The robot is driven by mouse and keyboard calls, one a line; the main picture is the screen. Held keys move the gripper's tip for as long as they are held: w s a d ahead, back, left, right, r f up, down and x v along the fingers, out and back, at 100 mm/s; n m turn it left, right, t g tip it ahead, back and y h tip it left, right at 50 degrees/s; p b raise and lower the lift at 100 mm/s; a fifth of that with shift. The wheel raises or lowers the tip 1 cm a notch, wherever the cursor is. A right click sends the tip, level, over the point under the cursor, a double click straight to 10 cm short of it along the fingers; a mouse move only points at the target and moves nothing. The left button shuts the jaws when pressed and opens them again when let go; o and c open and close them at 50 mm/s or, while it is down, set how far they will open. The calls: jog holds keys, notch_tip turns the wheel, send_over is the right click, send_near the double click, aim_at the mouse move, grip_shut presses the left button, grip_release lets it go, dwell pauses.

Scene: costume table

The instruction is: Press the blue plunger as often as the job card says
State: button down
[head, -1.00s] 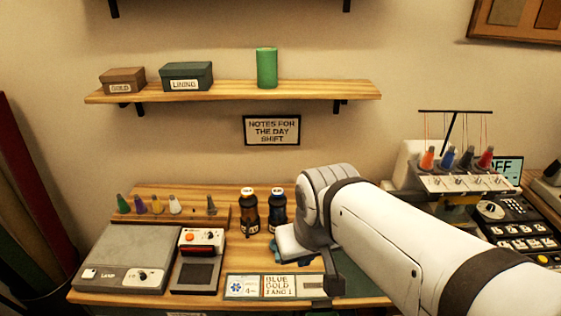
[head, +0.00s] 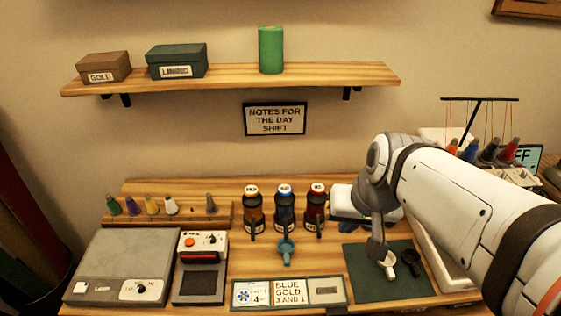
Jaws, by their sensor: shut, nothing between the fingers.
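Three dark bottles stand in a row on the table. The middle bottle (head: 284,211) has a blue-marked top (head: 284,189), which seems to be the blue plunger. The job card (head: 291,290) lies at the front and reads "BLUE GOLD 3 AND 1". My gripper (head: 378,248) is shut and empty, pointing down to the right of the bottles, over the dark green mat (head: 365,285).
A dark cup (head: 411,262) lies beside the white one. The orange-marked bottle (head: 252,211) and red-marked bottle (head: 315,211) flank the middle one. A grey lamp box (head: 125,265) and a small device (head: 202,265) stand at the left. A shelf (head: 230,78) is above.

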jog(key=w+a+m+y, duration=0.2)
jog(key=w+a+m, duration=0.25)
jog(key=w, duration=0.25)
jog(key=m+t+y+p, duration=0.1)
jog(key=m+t+y, duration=0.2)
jog(key=m, duration=1)
send_over(288, 190)
notch_tip(288, 190, down, 5)
notch_tip(288, 190, down, 8)
jog(key=b, duration=0.6)
jog(key=shift+b, duration=0.35)
jog(key=shift+f+b, duration=0.4)
jog(key=shift+f, duration=0.1)
jog(key=shift+f+b, duration=0.3)
jog(key=shift+b, duration=0.2)
